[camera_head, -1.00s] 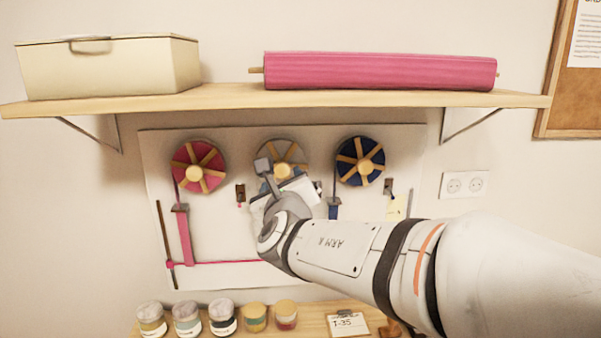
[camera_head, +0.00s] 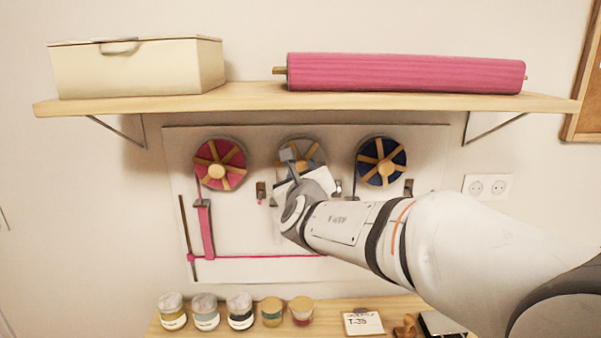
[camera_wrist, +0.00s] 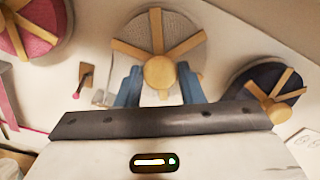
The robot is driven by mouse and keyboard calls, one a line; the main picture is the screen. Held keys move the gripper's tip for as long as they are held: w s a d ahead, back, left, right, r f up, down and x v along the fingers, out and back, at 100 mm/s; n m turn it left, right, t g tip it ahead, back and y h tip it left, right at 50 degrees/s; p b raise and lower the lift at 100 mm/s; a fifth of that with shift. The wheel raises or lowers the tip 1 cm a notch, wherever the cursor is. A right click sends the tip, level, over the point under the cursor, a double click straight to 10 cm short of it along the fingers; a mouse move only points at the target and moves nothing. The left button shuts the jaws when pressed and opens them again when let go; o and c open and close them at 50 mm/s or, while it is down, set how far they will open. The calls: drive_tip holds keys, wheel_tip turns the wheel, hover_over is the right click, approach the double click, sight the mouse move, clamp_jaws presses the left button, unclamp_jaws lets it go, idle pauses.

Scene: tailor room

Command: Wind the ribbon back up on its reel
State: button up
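Three reels with wooden spokes and round knobs hang on a white wall board (camera_head: 232,136): a pink reel (camera_head: 220,164) on the left, a grey reel (camera_head: 316,147) in the middle and a dark blue reel (camera_head: 381,161) on the right. A pink ribbon (camera_head: 207,231) hangs from the pink reel. My gripper (camera_wrist: 159,84) is in front of the grey reel. In the wrist view its two blue fingers stand apart on either side of the grey reel's knob (camera_wrist: 159,72); I cannot tell whether they touch it. My arm hides part of the board.
A shelf (camera_head: 250,98) above carries a cream box (camera_head: 135,72) and a pink fabric roll (camera_head: 405,73). Below, a wooden surface (camera_head: 330,307) holds several jars (camera_head: 205,311) and a card (camera_head: 362,323). A socket (camera_head: 487,187) is on the right wall.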

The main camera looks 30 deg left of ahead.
drive_tip(key=c, duration=0.4)
drive_tip(key=shift+f+m+b, duration=0.2)
drive_tip(key=shift+m+b, duration=0.1)
drive_tip(key=shift+b, duration=0.35)
drive_tip(key=shift+w+d+f+m+b, duration=0.1)
drive_tip(key=shift+m+b, duration=5.4)
drive_tip(key=shift+b, duration=0.05)
drive_tip(key=shift+d+f+m+b, duration=0.1)
drive_tip(key=shift+m+b, duration=5.4)
drive_tip(key=shift+b, duration=0.05)
drive_tip(key=shift+r+m, duration=0.1)
drive_tip(key=shift+m, duration=0.2)
